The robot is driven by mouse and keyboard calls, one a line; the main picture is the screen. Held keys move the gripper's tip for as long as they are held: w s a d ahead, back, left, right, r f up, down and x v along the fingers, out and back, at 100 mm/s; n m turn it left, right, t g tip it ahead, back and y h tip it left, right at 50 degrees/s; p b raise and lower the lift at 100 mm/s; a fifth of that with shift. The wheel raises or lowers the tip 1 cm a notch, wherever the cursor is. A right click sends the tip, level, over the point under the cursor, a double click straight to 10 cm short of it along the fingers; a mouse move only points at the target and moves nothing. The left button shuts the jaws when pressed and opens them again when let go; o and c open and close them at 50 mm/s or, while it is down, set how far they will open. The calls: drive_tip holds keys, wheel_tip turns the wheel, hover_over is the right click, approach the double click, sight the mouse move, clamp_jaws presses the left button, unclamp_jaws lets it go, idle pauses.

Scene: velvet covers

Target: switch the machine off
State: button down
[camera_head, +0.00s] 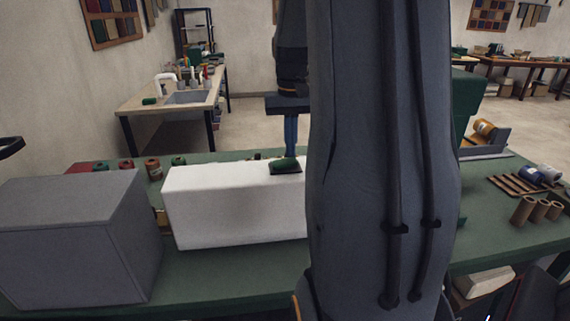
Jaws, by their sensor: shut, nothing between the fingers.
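A white box-shaped body (230,207), which may be the machine, stands on the green table. A dark plate with a green rounded part (284,165) sits on its top near the back edge; it looks like a switch, but its position is too small to read. My gripper (291,151) points down with its blue fingers together and empty. Its tips appear just above or behind the green part; I cannot tell whether they touch. My arm hides the right end of the white body and much of what stands behind it.
A large grey box (75,245) stands left of the white body. Several thread spools (153,169) stand behind them. A dark green object (467,100) shows partly behind my arm. At right are a wooden rack (520,190) and brown tubes (523,210). The green tabletop (225,272) is clear in front.

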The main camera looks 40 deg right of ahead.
sight(290, 160)
drive_tip(key=shift+f, duration=0.8)
idle(0.4)
wheel_tip(290, 160, up, 7)
drive_tip(key=p, duration=0.5)
drive_tip(key=shift+p, duration=0.35)
idle(0.5)
